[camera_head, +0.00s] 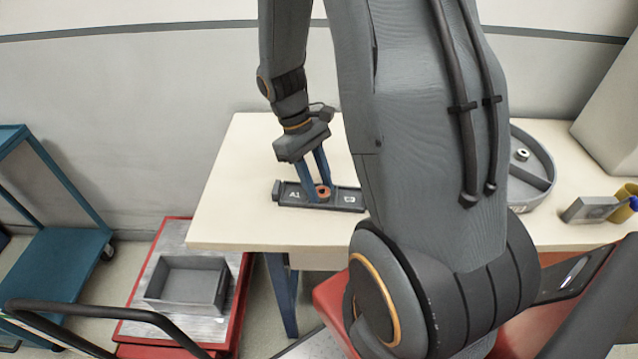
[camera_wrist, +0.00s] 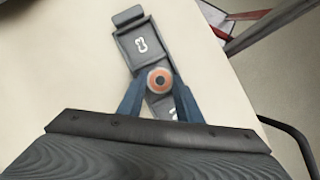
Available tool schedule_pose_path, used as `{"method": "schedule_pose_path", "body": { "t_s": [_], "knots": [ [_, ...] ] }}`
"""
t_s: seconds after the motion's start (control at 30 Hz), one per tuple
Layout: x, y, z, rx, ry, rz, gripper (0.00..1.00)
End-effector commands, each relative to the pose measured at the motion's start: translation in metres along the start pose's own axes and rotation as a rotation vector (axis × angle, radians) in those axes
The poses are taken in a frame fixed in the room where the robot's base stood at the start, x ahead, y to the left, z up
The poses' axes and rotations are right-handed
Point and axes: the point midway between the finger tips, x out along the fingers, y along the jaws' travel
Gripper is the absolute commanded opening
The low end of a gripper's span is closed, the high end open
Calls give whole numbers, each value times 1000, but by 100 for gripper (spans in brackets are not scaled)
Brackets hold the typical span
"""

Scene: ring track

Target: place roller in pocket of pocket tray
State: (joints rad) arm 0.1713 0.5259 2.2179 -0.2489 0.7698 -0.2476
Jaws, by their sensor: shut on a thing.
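The roller also shows between the fingertips in the wrist view (camera_wrist: 159,80). The pocket tray (camera_head: 292,196) is a long dark grey tray on the table, with white marks on its pockets. The roller is over the middle part of the tray, between the marked end pockets. I cannot tell whether it touches the tray. The fingers and roller hide part of the tray in the wrist view (camera_wrist: 134,42).
The cream table (camera_head: 225,215) is clear left of the tray. A round grey divided bin (camera_head: 541,185) with a small ring stands at right, near a grey block (camera_head: 588,209). A grey bin (camera_head: 187,284) sits on a red cart below left. A blue trolley (camera_head: 60,255) stands far left.

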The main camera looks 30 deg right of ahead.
Motion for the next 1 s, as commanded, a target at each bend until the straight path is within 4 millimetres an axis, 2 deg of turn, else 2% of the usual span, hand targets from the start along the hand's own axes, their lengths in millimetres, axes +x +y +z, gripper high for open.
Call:
{"method": "schedule_pose_path", "body": {
  "t_s": [0.07,0.1,0.2,0.37,0.47,0.57,0.8,1.0],
  "knots": [
    [9,-1,-2,-1,0,-2,7],
    [10,-1,-3,-1,-1,-3,33],
    [11,-2,-2,-1,-2,-4,50],
    [8,-2,0,-1,-3,-4,50],
    [-1,-2,2,-1,-1,-4,50],
    [-17,-1,0,-1,3,-1,50],
    [-71,0,-1,-1,5,0,50],
    [-105,0,0,0,4,0,50]
  ]
}}
